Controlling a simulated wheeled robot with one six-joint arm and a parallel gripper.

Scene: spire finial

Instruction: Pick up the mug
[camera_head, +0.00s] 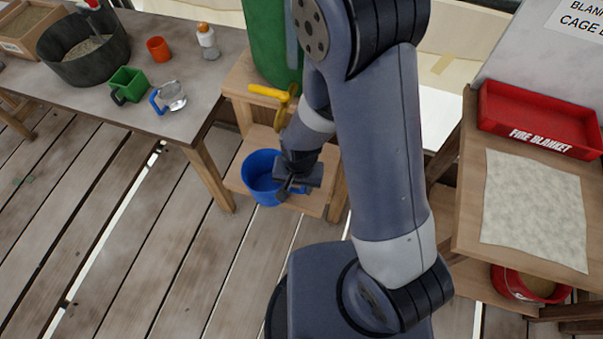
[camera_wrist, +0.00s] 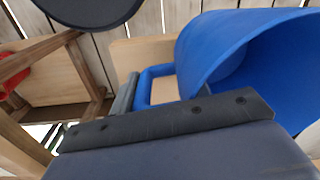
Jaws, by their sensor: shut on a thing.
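A large blue mug (camera_head: 258,184) is at the front of the lower shelf of a small wooden stand, with its open mouth facing up. I cannot tell whether its base touches the shelf. My gripper (camera_head: 290,188) is at the mug's right side, shut on its handle. In the wrist view the blue mug (camera_wrist: 225,50) fills the upper right, and its handle (camera_wrist: 148,88) lies by a grey finger of my gripper (camera_wrist: 130,98).
A table (camera_head: 185,122) at left holds a green cup (camera_head: 127,84), a blue-handled mug (camera_head: 170,97), an orange cup (camera_head: 158,48) and a dark tub. A green cylinder (camera_head: 270,45) with a yellow tap stands above the shelf. A red tray (camera_head: 540,118) is at right.

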